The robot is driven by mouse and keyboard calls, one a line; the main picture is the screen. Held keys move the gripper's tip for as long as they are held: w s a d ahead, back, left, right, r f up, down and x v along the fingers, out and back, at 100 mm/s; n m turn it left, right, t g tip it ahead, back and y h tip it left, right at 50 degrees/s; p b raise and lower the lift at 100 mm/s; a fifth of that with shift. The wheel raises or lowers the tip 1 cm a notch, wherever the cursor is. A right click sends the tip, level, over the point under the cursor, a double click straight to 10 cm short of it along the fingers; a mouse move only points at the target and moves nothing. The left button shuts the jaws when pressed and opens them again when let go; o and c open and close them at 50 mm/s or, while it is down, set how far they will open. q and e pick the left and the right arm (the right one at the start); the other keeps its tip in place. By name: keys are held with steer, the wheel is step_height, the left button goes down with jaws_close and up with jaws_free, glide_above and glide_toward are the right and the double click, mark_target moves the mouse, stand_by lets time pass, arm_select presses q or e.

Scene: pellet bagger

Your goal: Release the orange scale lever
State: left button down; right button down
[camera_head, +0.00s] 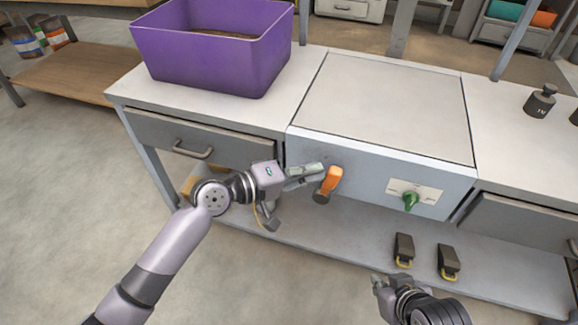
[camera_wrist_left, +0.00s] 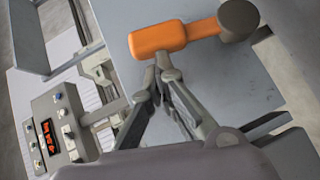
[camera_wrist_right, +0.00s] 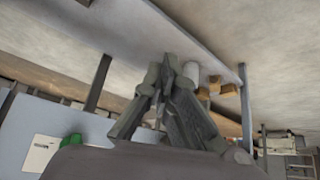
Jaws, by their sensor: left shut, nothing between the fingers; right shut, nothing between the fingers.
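The orange scale lever (camera_head: 328,181) is on the front face of the grey scale cabinet (camera_head: 300,150), with a dark round hub at its lower end. It also shows in the left wrist view (camera_wrist_left: 160,39), where its orange handle runs to a dark hub on the right. My left gripper (camera_head: 318,170) is shut and empty. Its fingertips are right beside the orange handle; I cannot tell whether they touch it. The fingertips show just below the handle in the left wrist view (camera_wrist_left: 158,68). My right gripper (camera_head: 380,281) is shut and empty, low in front of the lower shelf.
A green knob (camera_head: 410,200) on a white plate is right of the lever. A purple bin (camera_head: 212,55) stands on the left worktop, and a dark weight (camera_head: 541,101) on the right one. Two dark blocks, one being this block (camera_head: 403,249), sit on the lower shelf (camera_head: 350,235).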

mark_target(328, 172)
steer(key=s+d+g+p, duration=0.1)
steer(key=s+d+g, duration=0.15)
steer(key=s, duration=0.35)
arm_select(q)
steer(key=d+p, duration=0.1)
steer(key=p, duration=0.1)
steer(key=d+y+p, duration=0.1)
steer(key=s+m+p, duration=0.1)
steer(key=p, duration=0.1)
steer(key=shift+d+r+y+p, duration=0.25)
steer(key=shift+d+y+p, duration=0.05)
steer(key=shift+d, duration=0.1)
steer(key=shift+d+f, duration=0.1)
arm_select(e)
step_height(328, 172, down, 15)
steer(key=w+a+g, duration=0.1)
steer(key=shift+f+h, duration=0.15)
steer(key=shift+h, duration=0.25)
steer(key=shift+a+g, duration=0.1)
steer(key=shift+g, duration=0.15)
arm_select(q)
steer(key=shift+p, duration=0.3)
arm_select(e)
steer(key=shift+a, duration=0.1)
